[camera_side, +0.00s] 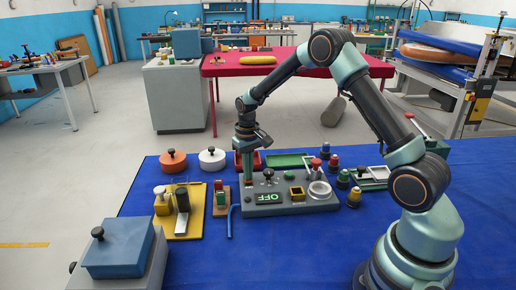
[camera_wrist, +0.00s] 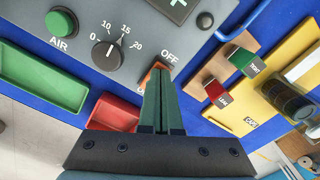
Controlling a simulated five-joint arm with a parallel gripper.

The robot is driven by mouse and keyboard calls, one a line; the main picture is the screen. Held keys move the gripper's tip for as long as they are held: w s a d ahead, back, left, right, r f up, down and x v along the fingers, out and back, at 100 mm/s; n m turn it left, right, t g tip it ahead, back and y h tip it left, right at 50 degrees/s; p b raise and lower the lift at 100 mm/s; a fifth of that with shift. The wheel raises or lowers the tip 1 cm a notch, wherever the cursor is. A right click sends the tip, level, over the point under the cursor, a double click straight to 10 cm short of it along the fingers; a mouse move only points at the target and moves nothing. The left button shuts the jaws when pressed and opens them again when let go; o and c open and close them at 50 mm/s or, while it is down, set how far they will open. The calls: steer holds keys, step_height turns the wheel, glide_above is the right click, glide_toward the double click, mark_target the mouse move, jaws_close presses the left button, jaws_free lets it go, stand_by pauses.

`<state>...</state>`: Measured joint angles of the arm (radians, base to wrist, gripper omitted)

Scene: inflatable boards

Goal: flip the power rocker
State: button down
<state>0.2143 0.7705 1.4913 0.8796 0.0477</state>
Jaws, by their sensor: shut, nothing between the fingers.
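The orange power rocker (camera_wrist: 152,72) is on the grey panel (camera_wrist: 190,22) in the wrist view, with an OFF label beside it and a second label partly covered. My gripper (camera_wrist: 160,72) is shut and empty, its green fingertips over the rocker and hiding part of it. I cannot tell whether they touch it. A green display (camera_side: 269,198) on the panel reads OFF.
A dial (camera_wrist: 105,54) and a green AIR switch (camera_wrist: 62,22) are on the panel. A red tray (camera_wrist: 114,114) and a green tray (camera_wrist: 42,83) lie beside it. The blue table front (camera_side: 290,255) is clear.

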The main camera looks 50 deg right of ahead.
steer(key=shift+r, duration=3.45)
steer(key=s+a+r+n+t, duration=0.1)
steer(key=s+a+r, duration=0.2)
steer(key=r, duration=0.3)
steer(key=s+a+r+t, duration=0.1)
steer(key=s+a+r, duration=0.1)
steer(key=s+r, duration=0.25)
steer(key=s+a+r+n+t, duration=0.2)
steer(key=s+a, duration=0.3)
steer(key=s, duration=0.6)
steer(key=shift+s+a+r+t, duration=0.2)
steer(key=shift+r+t, duration=0.4)
steer(key=shift+t, duration=0.2)
